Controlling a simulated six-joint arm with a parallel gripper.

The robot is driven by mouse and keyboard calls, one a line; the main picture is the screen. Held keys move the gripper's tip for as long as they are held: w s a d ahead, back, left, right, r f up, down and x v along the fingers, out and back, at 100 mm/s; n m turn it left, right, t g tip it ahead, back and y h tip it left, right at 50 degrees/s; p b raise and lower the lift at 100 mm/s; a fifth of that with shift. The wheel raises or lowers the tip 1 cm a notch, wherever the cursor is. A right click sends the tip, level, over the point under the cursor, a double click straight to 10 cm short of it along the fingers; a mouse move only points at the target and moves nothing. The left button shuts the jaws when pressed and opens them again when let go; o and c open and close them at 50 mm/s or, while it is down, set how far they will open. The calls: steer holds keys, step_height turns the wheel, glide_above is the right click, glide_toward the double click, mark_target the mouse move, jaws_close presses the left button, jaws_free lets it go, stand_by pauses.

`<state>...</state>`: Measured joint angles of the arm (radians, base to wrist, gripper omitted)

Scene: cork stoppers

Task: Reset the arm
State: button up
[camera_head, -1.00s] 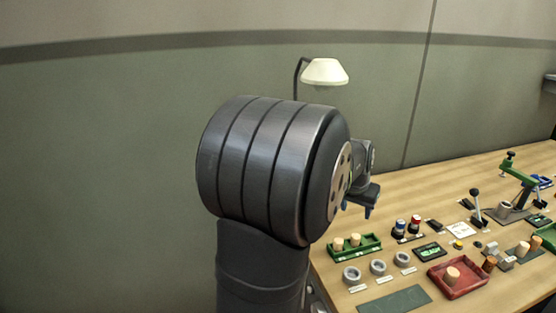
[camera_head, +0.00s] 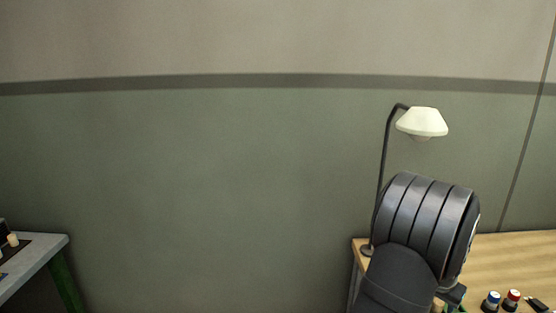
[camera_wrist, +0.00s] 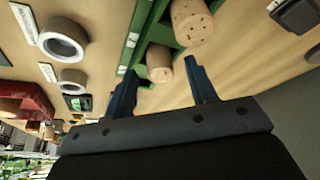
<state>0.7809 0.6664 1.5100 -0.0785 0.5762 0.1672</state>
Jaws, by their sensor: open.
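My gripper (camera_wrist: 163,92) shows in the wrist view with its two dark blue fingers spread apart and nothing between them. Beyond the fingertips, two cork stoppers, a larger one (camera_wrist: 192,22) and a smaller-looking one (camera_wrist: 159,62), stand in a green tray (camera_wrist: 136,32). I cannot tell the exact gap between the fingers and the corks. In the head view my arm hides much of the table's left end, and the gripper itself is mostly hidden behind it.
Grey rings (camera_wrist: 63,40) with white labels and a red tray (camera_wrist: 28,98) lie to the left in the wrist view. In the head view a lamp (camera_head: 422,122) stands at the wooden table's (camera_head: 510,262) left end. Another table (camera_head: 38,258) is at far left.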

steer(key=shift+w+d+f, duration=0.1)
steer(key=shift+f, duration=0.2)
steer(key=shift+r, duration=0.15)
steer(key=v, duration=1.7)
steer(key=x, duration=1.6)
steer(key=shift+f, duration=0.35)
steer(key=shift+w+d+f, duration=0.15)
steer(key=shift+d, duration=0.05)
step_height(320, 180, up, 2)
steer(key=shift+r, duration=0.2)
steer(key=shift+a, duration=0.1)
